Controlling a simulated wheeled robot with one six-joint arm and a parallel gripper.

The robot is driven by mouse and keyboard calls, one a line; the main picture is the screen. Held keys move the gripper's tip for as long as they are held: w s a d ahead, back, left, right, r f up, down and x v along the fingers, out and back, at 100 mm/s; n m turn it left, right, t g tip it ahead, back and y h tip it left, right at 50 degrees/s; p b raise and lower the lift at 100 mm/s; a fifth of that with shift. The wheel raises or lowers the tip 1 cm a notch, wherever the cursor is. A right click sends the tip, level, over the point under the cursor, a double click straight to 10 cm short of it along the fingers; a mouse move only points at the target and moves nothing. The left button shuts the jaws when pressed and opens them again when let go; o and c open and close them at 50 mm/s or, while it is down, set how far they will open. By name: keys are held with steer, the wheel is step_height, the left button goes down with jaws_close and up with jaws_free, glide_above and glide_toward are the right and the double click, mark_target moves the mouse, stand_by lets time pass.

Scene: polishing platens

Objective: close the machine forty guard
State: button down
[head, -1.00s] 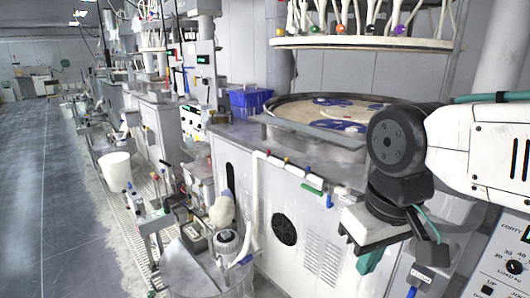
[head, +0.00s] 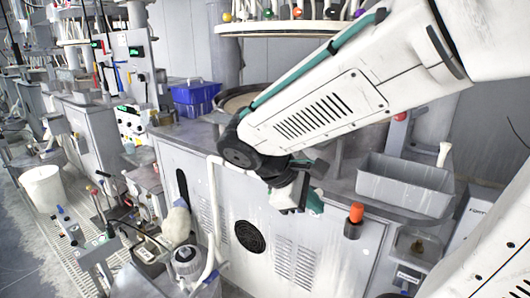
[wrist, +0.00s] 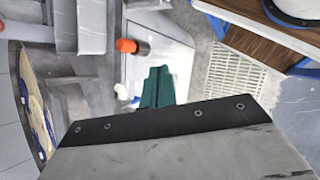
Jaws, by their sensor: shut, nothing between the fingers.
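Machine forty is the pale cabinet (head: 205,165) in the head view, with part of a "FORTY" label (head: 478,211) at its right. Its round platen (head: 236,101) is mostly hidden behind my arm; its edge shows at the left of the wrist view (wrist: 33,105). I cannot clearly make out the guard. My gripper (head: 314,202), with teal fingers, is shut and empty in front of the cabinet's upper front. In the wrist view my gripper (wrist: 158,88) points down beside an orange-capped fitting (wrist: 126,45). That orange cap (head: 356,213) is right of my gripper in the head view.
A grey open bin (head: 405,185) stands on the machine top at the right. A blue crate (head: 195,99) is at the back left. A white pipe (head: 213,215) runs down the cabinet front. A white bucket (head: 43,187) and stands crowd the left.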

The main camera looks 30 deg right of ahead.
steer(key=w+a+f+n+t+h, duration=0.2)
steer(key=w+n+t+h, duration=0.25)
steer(key=w+n, duration=0.5)
steer(key=w+a+f+n+t+h, duration=0.2)
steer(key=w+n+t+h, duration=0.3)
steer(key=w, duration=0.8)
steer(key=w+d+r+n, duration=0.1)
steer(key=w+d+r, duration=0.2)
steer(key=d, duration=0.6)
steer(key=shift+w+d+r+g, duration=0.25)
steer(key=shift+w+r+g, duration=0.1)
steer(key=shift+w, duration=0.05)
steer(key=shift+r+y, duration=0.1)
steer(key=shift+y, duration=0.25)
